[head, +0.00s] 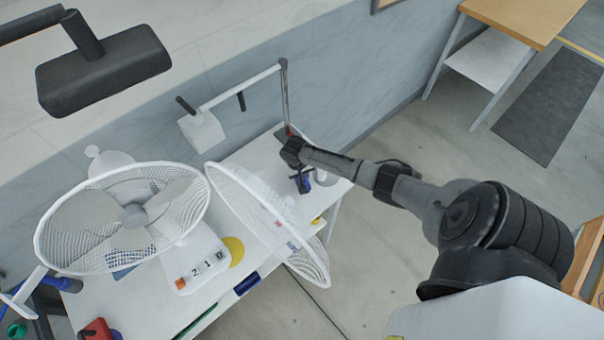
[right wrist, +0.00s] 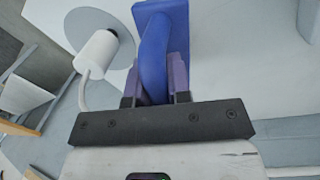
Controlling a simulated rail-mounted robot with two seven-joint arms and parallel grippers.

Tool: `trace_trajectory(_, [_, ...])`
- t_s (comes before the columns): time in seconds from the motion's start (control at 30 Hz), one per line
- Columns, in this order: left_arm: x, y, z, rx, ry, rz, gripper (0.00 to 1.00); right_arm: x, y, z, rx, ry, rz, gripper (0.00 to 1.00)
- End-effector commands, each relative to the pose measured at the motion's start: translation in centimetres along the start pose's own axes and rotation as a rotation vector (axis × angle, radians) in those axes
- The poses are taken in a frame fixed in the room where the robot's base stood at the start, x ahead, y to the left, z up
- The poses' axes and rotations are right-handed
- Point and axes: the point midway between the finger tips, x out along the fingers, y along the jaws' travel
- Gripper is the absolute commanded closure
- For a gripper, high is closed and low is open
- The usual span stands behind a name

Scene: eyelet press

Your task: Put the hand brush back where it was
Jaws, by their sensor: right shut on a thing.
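The right gripper (head: 302,183) is at the far right end of the white table, past the tilted fan cage. In the right wrist view the right gripper (right wrist: 156,95) is shut on a blue thing, which looks like the hand brush (right wrist: 155,50). Its curved blue handle lies between the two fingers, and a wider blue block (right wrist: 165,12) extends beyond them. Any bristles are hidden. My left gripper is not in view.
A white lamp-like arm (head: 240,88) stands behind. A white cylinder on a grey disc (right wrist: 97,52) is beside the gripper. A dark block (head: 103,70) hangs at upper left. Floor is open to the right.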

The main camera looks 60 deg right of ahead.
Motion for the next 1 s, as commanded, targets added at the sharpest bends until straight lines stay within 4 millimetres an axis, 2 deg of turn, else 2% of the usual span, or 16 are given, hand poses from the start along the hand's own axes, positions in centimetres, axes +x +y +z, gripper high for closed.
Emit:
trace_trajectory(0.07, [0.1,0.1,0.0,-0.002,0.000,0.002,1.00,0.2,0.0,0.0,0.000,0.000,0.000,1.00])
trace_trajectory(0.1, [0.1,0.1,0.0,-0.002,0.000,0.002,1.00,0.2,0.0,0.0,0.000,0.000,0.000,0.80])
trace_trajectory(0.37, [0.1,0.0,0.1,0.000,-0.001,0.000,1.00,0.2,0.0,0.0,0.000,0.000,0.000,0.56])
trace_trajectory(0.67, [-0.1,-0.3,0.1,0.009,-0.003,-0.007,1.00,-0.2,0.0,0.0,0.000,0.000,0.000,0.56])
trace_trajectory(0.77, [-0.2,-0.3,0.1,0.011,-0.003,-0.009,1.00,-1.3,0.0,-0.1,0.000,0.002,-0.002,0.56])
trace_trajectory(1.0, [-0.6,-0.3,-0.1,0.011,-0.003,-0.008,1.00,-5.8,0.0,-0.1,-0.001,0.002,-0.003,0.56])
